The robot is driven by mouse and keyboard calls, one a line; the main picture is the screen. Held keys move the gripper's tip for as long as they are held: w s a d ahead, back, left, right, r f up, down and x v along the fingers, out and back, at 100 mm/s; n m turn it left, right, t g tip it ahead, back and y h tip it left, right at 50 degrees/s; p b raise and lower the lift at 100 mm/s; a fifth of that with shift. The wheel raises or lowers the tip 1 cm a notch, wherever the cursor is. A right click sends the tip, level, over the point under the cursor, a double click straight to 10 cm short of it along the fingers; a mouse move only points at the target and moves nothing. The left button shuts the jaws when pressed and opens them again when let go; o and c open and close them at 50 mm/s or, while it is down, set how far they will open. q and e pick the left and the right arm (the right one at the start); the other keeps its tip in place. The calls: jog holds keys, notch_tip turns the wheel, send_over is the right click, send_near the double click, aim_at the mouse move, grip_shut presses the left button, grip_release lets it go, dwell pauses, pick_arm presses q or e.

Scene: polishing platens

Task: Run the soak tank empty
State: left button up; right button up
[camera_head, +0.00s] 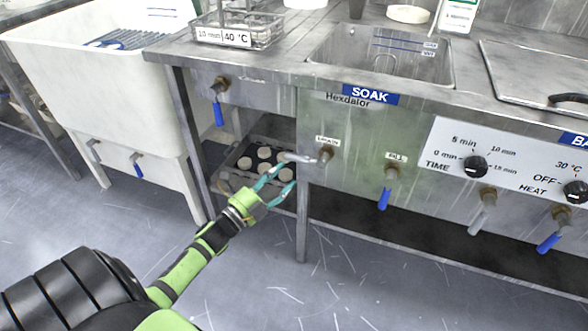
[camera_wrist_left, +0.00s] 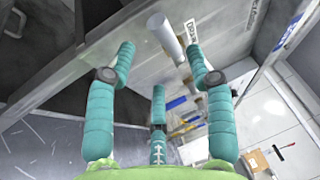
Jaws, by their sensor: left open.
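On the front panel, the drain valve (camera_head: 325,154) has a grey lever (camera_head: 297,157) pointing left, roughly level. The lever also shows in the left wrist view (camera_wrist_left: 165,37), just beyond the fingers. My left gripper (camera_head: 284,176) has teal fingers, open and empty, close below the lever's free end; I cannot tell whether they touch it. It shows in the left wrist view too (camera_wrist_left: 159,58). My right gripper is out of view.
The fill valve (camera_head: 390,174) beside the drain has a blue handle hanging down. More valves and the time knob (camera_head: 475,167) are to the right. A bench leg (camera_head: 302,215) and a low tray of pale discs (camera_head: 240,170) are near my gripper. The white sink (camera_head: 120,70) stands left.

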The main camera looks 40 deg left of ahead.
aim_at(296, 160)
pick_arm(q)
jog(key=shift+r+b+x, duration=0.2)
jog(key=shift+b+x, duration=0.1)
jog(key=shift+x, duration=3.2)
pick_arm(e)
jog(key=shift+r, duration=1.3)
pick_arm(q)
jog(key=shift+s, duration=0.1)
grip_shut()
